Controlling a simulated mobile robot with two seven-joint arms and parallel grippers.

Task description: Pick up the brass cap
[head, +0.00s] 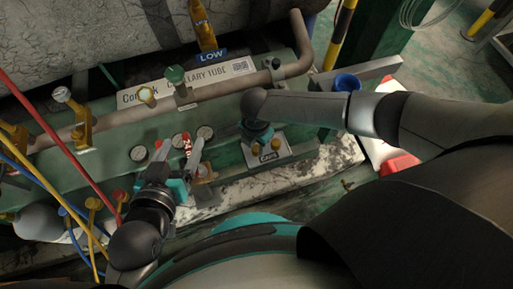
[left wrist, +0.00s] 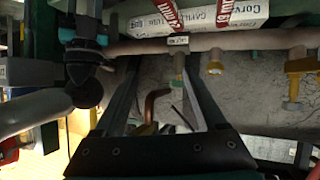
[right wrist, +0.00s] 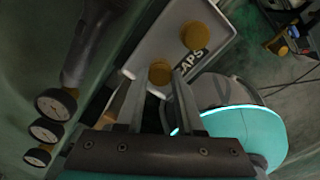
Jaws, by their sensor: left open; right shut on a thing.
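The brass cap (right wrist: 160,72) is between the fingertips of my right gripper (right wrist: 160,88), which is shut on it at the white tray labelled CAPS (right wrist: 153,42). A second brass cap (right wrist: 194,35) sits farther along the same tray. In the head view the held cap (head: 254,149) is the left one and the other cap (head: 276,143) is to its right; my right gripper's fingers are mostly hidden under its wrist. My left gripper (head: 194,147) is open and empty above the green bench, near the gauges; its spread fingers also show in the left wrist view (left wrist: 160,75).
Several round gauges (right wrist: 55,102) lie left of the tray. A brown pipe (head: 222,88) with valves runs behind, by the white Capillary Tube box (head: 215,80). A blue cup (head: 347,83) stands to the right. Red, yellow and blue hoses (head: 60,135) hang at the left.

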